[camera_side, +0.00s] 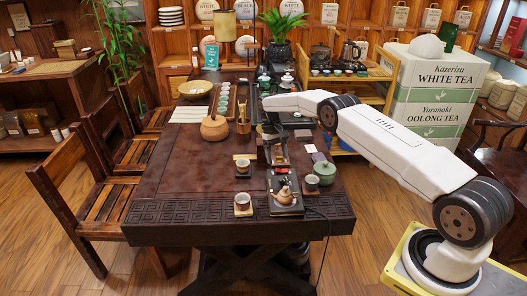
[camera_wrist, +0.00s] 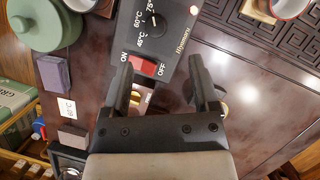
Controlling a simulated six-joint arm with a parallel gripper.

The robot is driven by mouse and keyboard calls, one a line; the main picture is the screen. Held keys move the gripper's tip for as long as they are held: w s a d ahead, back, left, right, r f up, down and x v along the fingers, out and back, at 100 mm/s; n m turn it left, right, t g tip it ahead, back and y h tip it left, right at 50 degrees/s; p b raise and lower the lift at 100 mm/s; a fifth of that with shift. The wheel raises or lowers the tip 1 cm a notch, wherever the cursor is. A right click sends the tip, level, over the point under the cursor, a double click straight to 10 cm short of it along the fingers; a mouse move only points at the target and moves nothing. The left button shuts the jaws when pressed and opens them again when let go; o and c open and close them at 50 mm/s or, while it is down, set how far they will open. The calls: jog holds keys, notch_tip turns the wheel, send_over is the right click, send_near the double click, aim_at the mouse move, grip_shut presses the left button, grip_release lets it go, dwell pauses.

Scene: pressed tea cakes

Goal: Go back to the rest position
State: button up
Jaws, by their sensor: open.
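My gripper (camera_side: 272,155) is above the dark wooden tea table (camera_side: 180,180), with my white arm reaching in from the right. In the wrist view my gripper (camera_wrist: 162,90) has its two black fingers spread apart with nothing held between them. Beyond and between the fingertips is a black heater with a temperature dial and a red ON/OFF switch (camera_wrist: 148,66). I cannot tell whether the fingers touch the heater.
A green lidded pot (camera_side: 324,173) stands right of the heater. A tall plant vase and stacked tea boxes (camera_side: 435,90) stand behind. The table's left front is clear.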

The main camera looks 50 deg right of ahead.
jog(key=s+a+r+n+t+h, duration=0.1)
jog(key=s+a+r+n+t, duration=0.3)
jog(key=a+r, duration=0.65)
jog(key=s+a+r+t, duration=0.1)
jog(key=s+a, duration=0.3)
jog(key=s, duration=0.7)
jog(key=s+a+r+t, duration=0.1)
jog(key=s+a, duration=0.4)
jog(key=s, duration=0.6)
jog(key=shift+s+r+t, duration=0.15)
jog(key=shift+r+t, duration=0.15)
jog(key=shift+r, duration=0.05)
